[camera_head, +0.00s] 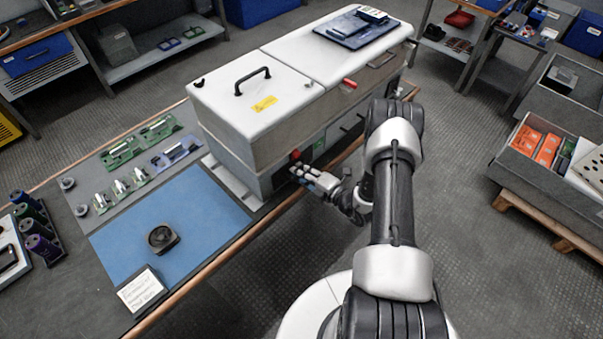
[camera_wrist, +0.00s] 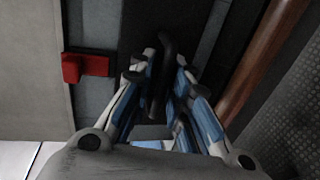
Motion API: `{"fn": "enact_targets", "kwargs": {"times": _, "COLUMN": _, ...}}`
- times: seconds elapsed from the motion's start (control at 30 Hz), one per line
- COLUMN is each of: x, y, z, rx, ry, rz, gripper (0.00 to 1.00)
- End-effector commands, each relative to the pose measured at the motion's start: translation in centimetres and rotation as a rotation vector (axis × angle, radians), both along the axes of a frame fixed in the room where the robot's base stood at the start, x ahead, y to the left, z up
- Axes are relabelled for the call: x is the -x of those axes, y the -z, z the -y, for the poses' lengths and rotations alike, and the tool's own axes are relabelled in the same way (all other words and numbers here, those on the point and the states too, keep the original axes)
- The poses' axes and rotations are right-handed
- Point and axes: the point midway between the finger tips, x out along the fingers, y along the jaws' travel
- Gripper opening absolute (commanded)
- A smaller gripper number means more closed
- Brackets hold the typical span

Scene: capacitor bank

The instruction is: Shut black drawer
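In the wrist view a black drawer front (camera_wrist: 205,20) fills the upper middle, with a black bar handle (camera_wrist: 166,45) standing out from it. My gripper (camera_wrist: 165,57) has its blue and white fingers on either side of this handle, the tips close to it. Whether they touch it is too dark to tell. In the head view my gripper (camera_head: 304,176) is at the lower front of the large white and grey cabinet (camera_head: 245,145). There the drawer is mostly hidden by my gripper and arm. I cannot tell how far out it stands.
A red knob (camera_wrist: 85,67) is left of my gripper in the wrist view. The bench's wooden edge (camera_wrist: 262,62) runs along the right. A blue mat (camera_head: 190,215) with a round black part (camera_head: 162,238) lies left of the cabinet. A grey bin (camera_head: 545,165) stands on a pallet at right.

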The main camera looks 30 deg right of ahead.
Motion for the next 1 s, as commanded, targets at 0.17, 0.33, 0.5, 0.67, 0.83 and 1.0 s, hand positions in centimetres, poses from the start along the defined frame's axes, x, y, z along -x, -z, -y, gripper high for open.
{"fn": "enact_targets", "kwargs": {"times": 0.17, "x": 0.0, "y": 0.0, "z": 0.0, "rx": 0.0, "ry": 0.0, "rz": -0.001, "gripper": 0.17}}
{"fn": "enact_targets", "kwargs": {"times": 0.33, "x": 0.5, "y": 0.0, "z": 0.2, "rx": -0.001, "ry": 0.001, "rz": -0.002, "gripper": 0.17}}
{"fn": "enact_targets", "kwargs": {"times": 0.5, "x": 2.9, "y": -0.6, "z": 1.2, "rx": -0.003, "ry": 0.007, "rz": -0.003, "gripper": 0.17}}
{"fn": "enact_targets", "kwargs": {"times": 0.67, "x": 6.2, "y": -1.4, "z": 2.4, "rx": -0.002, "ry": 0.007, "rz": -0.003, "gripper": 0.17}}
{"fn": "enact_targets", "kwargs": {"times": 0.83, "x": 9.1, "y": -2.1, "z": 3.5, "rx": -0.002, "ry": 0.006, "rz": -0.003, "gripper": 0.17}}
{"fn": "enact_targets", "kwargs": {"times": 1.0, "x": 10.7, "y": -2.4, "z": 4.0, "rx": -0.001, "ry": 0.002, "rz": -0.001, "gripper": 0.17}}
